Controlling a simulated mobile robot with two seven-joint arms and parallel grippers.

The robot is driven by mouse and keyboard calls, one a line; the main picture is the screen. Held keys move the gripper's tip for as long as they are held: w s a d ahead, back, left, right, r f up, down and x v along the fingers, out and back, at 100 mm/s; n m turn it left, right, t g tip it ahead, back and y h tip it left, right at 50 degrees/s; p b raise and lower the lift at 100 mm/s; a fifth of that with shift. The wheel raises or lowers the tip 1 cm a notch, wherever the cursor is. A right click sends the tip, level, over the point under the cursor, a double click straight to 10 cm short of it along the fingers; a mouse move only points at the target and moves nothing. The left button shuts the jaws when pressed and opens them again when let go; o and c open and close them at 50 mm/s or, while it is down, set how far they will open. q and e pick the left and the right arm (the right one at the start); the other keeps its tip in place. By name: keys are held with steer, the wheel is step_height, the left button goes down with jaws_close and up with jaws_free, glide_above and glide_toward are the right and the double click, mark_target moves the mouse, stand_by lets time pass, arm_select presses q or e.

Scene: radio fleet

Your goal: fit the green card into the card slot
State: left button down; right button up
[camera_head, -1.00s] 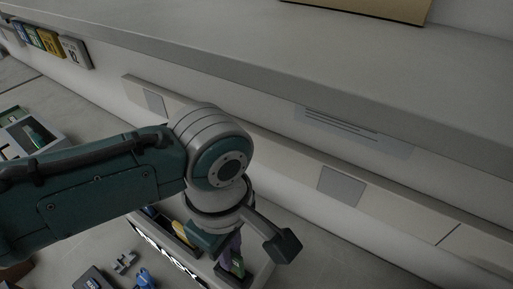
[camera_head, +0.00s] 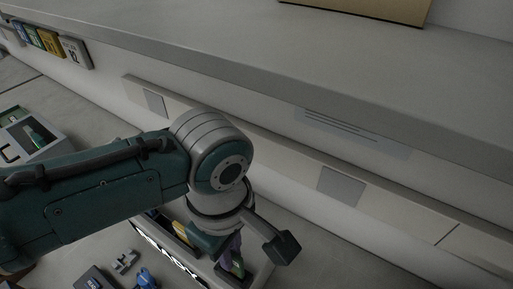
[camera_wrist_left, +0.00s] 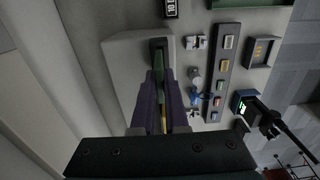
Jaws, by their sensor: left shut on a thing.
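The card lies in line with a long dark slot (camera_wrist_left: 158,48) in the top of the pale box (camera_wrist_left: 122,62). How deep the card sits in that slot cannot be told. A bit of green also shows beside the fingers in the head view (camera_head: 239,268). My right gripper is out of view.
A grey tray with a green piece (camera_head: 38,133) stands at the left. Small blue (camera_head: 146,278) and grey (camera_head: 124,262) parts lie before the box. A strip with coloured buttons (camera_wrist_left: 222,72) lies beside it. A long shelf (camera_head: 300,70) runs behind.

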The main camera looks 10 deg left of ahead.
arm_select(q)
steer(key=shift+f+b, duration=1.55)
steer(key=shift+f, duration=0.6)
steer(key=c, duration=0.9)
jaws_free()
steer(key=shift+o, duration=0.2)
steer(key=shift+r, duration=0.1)
step_height(320, 180, up, 10)
steer(key=p, duration=0.2)
steer(key=shift+p, duration=0.3)
